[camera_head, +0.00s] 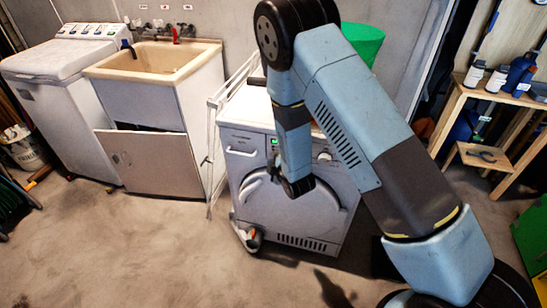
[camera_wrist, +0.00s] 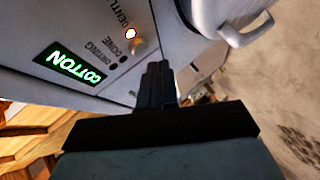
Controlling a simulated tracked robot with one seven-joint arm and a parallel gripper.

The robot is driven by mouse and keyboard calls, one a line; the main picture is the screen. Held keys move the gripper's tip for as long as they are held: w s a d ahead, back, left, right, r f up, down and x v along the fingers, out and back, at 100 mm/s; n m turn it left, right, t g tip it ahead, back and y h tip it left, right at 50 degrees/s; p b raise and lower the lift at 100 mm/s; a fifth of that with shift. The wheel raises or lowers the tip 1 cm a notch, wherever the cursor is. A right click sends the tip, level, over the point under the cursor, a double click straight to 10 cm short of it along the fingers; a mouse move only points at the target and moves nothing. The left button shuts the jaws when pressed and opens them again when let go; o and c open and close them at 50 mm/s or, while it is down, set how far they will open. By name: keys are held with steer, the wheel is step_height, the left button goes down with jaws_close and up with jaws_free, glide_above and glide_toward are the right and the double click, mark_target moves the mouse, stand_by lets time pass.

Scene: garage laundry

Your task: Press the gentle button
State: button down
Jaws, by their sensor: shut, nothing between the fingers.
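The white front-loading machine (camera_head: 335,205) stands in the middle of the head view. Its small green display (camera_head: 273,141) is lit and reads "COTTON" in the wrist view (camera_wrist: 70,68). Beside it are the labels "DRYING", "DONE" and a partly cut-off "GENTL…". A bright white-orange light (camera_wrist: 131,34) glows by the gentle label, and a small rounded button (camera_wrist: 139,46) sits next to it. My gripper (camera_wrist: 158,66) is shut and empty, its fingertips just below that button in the wrist view. Contact cannot be told. In the head view my arm hides part of the machine's front.
A white drying rack (camera_head: 213,150) leans at the machine's left side. A sink cabinet (camera_head: 165,165) stands further left, a wooden shelf (camera_head: 455,105) at right. A green basket (camera_head: 365,40) is behind.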

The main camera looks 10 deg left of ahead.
steer(key=s, duration=0.6)
steer(key=shift+a, duration=0.25)
